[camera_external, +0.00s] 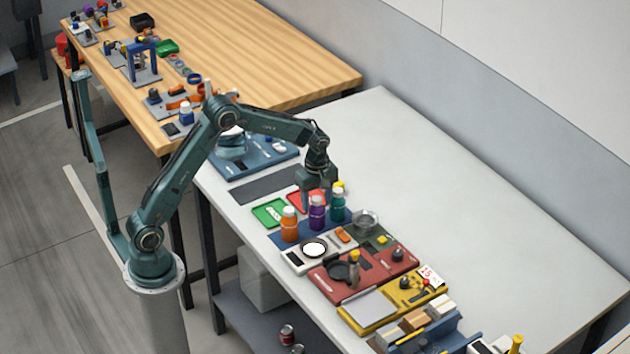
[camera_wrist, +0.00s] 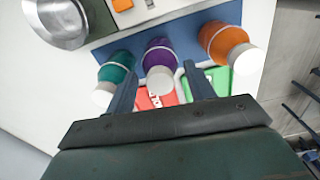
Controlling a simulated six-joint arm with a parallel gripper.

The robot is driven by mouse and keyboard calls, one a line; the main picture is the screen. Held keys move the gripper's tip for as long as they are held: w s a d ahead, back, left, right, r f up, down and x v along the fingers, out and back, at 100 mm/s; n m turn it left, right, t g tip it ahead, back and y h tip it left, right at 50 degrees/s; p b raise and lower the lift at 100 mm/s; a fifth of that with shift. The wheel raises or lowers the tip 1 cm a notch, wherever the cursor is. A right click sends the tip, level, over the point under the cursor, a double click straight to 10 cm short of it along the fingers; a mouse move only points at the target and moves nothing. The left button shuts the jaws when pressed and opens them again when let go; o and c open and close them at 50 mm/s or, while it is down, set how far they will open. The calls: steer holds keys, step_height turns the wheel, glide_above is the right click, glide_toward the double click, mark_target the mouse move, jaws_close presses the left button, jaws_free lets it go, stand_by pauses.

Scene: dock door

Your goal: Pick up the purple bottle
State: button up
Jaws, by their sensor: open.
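The purple bottle (camera_external: 317,212) has a white cap and stands upright between an orange bottle (camera_external: 290,225) on its left and a teal bottle (camera_external: 338,206) on its right. In the wrist view the purple bottle (camera_wrist: 159,62) lies ahead, between the lines of my two fingers. My gripper (camera_wrist: 160,80) is open and empty, its fingers pointing toward the purple bottle. The teal bottle (camera_wrist: 115,75) is close to the left finger, and the orange bottle (camera_wrist: 224,42) is to the right. In the external view my gripper (camera_external: 318,200) is just behind the bottles, and its fingertips are partly hidden.
Red (camera_external: 308,196) and green (camera_external: 270,212) trays lie by the bottles. The white table (camera_external: 470,220) is clear on the right.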

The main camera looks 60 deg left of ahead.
mark_target(317, 211)
steer(key=shift+f, duration=2.4)
steer(key=shift+c, duration=0.2)
steer(key=c, duration=0.8)
steer(key=shift+r, duration=0.1)
step_height(317, 211, up, 20)
